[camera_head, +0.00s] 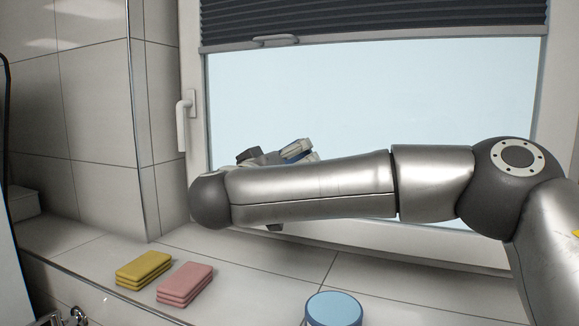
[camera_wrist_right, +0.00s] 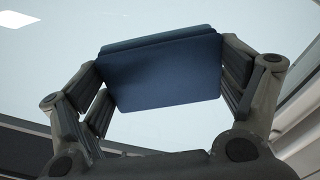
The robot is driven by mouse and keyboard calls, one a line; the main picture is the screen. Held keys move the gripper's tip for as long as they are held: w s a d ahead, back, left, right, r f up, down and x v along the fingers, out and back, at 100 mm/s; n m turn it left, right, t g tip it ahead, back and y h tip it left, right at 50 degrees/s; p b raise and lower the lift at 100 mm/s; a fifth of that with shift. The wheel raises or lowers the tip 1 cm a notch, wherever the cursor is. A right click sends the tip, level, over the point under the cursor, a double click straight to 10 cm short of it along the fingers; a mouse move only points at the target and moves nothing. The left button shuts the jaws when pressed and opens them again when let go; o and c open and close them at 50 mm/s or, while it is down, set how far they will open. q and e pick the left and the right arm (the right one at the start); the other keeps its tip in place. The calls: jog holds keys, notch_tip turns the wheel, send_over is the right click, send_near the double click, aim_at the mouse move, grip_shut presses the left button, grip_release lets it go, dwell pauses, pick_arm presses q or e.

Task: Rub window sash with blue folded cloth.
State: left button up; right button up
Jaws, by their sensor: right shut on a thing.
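The window sash (camera_head: 196,135) is a white frame around a pale pane, with a white handle on its left side. In the head view my right arm crosses in front of it. My right gripper (camera_head: 300,152) is mostly behind my forearm, near the lower left of the pane. A little of the blue folded cloth (camera_head: 297,154) shows there. In the right wrist view the gripper is shut on the dark blue folded cloth (camera_wrist_right: 160,72), held between its fingers with the pane behind. I cannot tell whether the cloth touches the sash. My left gripper is not clearly seen.
A yellow folded cloth (camera_head: 144,268) and a pink folded cloth (camera_head: 185,283) lie on the tiled ledge (camera_head: 255,280). A round blue-topped container (camera_head: 334,309) stands at the front. A dark pleated blind (camera_head: 370,20) covers the window's top. A tiled wall (camera_head: 95,120) stands at left.

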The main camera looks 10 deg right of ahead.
jog(key=v, duration=0.3)
jog(key=shift+b, duration=0.4)
